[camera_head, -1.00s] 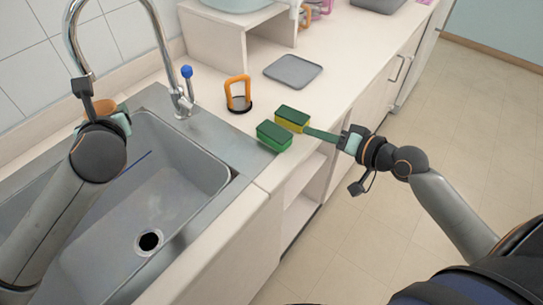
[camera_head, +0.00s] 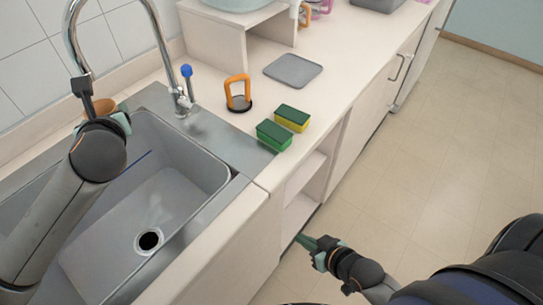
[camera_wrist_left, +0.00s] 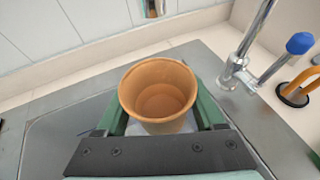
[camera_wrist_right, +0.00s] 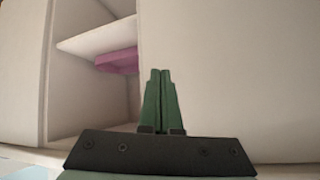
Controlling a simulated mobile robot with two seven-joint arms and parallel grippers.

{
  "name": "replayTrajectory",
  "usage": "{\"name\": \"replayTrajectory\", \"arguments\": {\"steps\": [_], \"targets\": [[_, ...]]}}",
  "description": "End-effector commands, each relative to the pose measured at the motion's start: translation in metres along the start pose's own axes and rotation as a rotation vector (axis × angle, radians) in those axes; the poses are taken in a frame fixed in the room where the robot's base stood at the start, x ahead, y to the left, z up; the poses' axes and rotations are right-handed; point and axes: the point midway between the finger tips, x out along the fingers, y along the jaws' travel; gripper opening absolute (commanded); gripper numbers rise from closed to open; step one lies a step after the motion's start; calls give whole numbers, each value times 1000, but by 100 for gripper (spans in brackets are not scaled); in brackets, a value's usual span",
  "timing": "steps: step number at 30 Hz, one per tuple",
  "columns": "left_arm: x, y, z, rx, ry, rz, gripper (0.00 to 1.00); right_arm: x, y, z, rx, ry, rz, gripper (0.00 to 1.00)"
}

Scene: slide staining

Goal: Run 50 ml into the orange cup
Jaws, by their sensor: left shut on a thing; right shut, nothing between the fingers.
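The orange cup (camera_wrist_left: 158,92) stands upright between the fingers of my left gripper (camera_wrist_left: 162,118), which is shut on it. In the head view the cup (camera_head: 103,107) is partly hidden behind my left wrist, at the back rim of the sink. The cup's inside looks empty in the left wrist view. The tap (camera_head: 180,95) with a blue-tipped lever (camera_head: 187,72) stands to the right of the cup. My right gripper (camera_head: 308,242) is shut and empty, low in front of the cabinet; its fingers (camera_wrist_right: 160,100) touch each other in the right wrist view.
The sink (camera_head: 185,165) has a drain near its front.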

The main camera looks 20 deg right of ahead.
Motion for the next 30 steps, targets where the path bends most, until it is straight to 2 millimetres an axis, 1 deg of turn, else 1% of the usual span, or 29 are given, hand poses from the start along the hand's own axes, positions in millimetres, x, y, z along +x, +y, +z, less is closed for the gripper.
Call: {"name": "replayTrajectory", "arguments": {"steps": [1, 3, 6, 9, 11, 21, 25, 30], "targets": [[0, 0, 0, 0, -1, 0, 19, 0, -11, 11, -21, -13, 2, 0], [0, 0, 0, 0, -1, 0, 19, 0, -22, 21, -57, -23, 5, 0], [0, 0, 0, 0, -1, 0, 19, 0, -32, 30, -94, -32, 8, 0], [-1, 0, 3, -1, -2, 0, 19, -1, -38, 34, -113, -36, 8, 0], [-3, 0, 8, -1, -4, 0, 19, -1, -39, 34, -118, -36, 9, 0], [-19, 0, 46, 0, -3, -1, 19, -1, -38, 34, -118, -36, 9, 0], [-22, 0, 54, 0, -2, 0, 19, -1, -38, 34, -117, -36, 9, 0], [-23, 0, 56, 0, 0, -1, 19, -1, -38, 34, -117, -36, 9, 0]]}}
